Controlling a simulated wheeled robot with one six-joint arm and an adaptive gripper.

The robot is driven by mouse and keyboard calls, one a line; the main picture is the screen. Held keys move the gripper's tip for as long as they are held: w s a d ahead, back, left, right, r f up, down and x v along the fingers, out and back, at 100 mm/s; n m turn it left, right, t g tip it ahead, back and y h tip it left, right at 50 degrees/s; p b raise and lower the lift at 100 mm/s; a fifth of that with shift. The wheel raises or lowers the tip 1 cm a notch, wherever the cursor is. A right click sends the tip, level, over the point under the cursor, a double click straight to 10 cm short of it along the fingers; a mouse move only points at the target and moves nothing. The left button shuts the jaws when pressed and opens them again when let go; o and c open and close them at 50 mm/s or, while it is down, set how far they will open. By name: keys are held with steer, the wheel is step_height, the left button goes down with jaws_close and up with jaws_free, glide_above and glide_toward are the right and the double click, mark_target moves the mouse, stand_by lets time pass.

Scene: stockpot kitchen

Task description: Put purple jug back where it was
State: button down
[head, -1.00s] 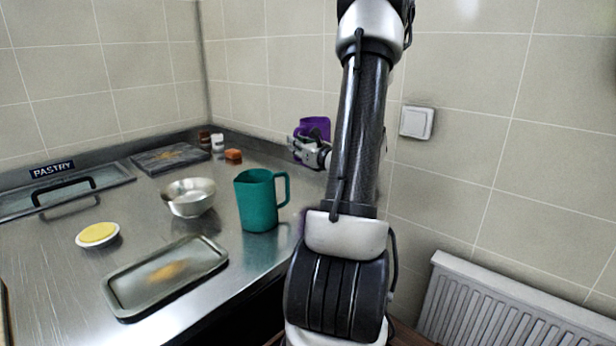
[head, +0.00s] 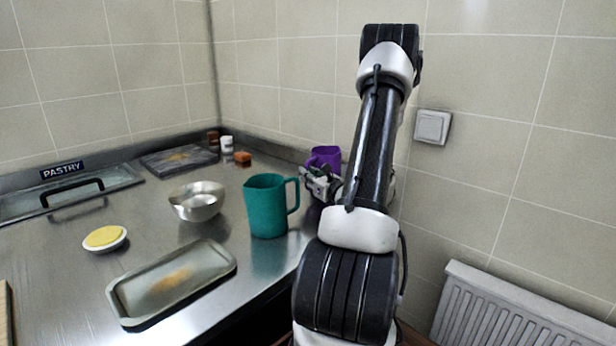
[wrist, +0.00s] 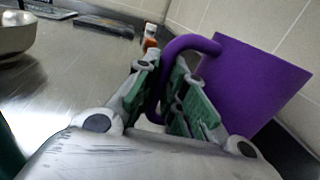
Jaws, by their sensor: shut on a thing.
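The purple jug (head: 326,155) is at the back right of the steel counter, close to the tiled wall, partly hidden by my arm and gripper.
A teal jug (head: 267,206) stands just left of my gripper. The wall is close behind.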

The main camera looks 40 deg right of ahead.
steer(key=c, duration=1.9)
jaws_free()
steer(key=shift+f, duration=0.15)
steer(key=o, duration=0.4)
steer(key=shift+s, duration=0.15)
steer(key=s, duration=0.4)
steer(key=s+a, duration=0.1)
steer(key=s, duration=0.6)
steer(key=shift+s+a, duration=0.3)
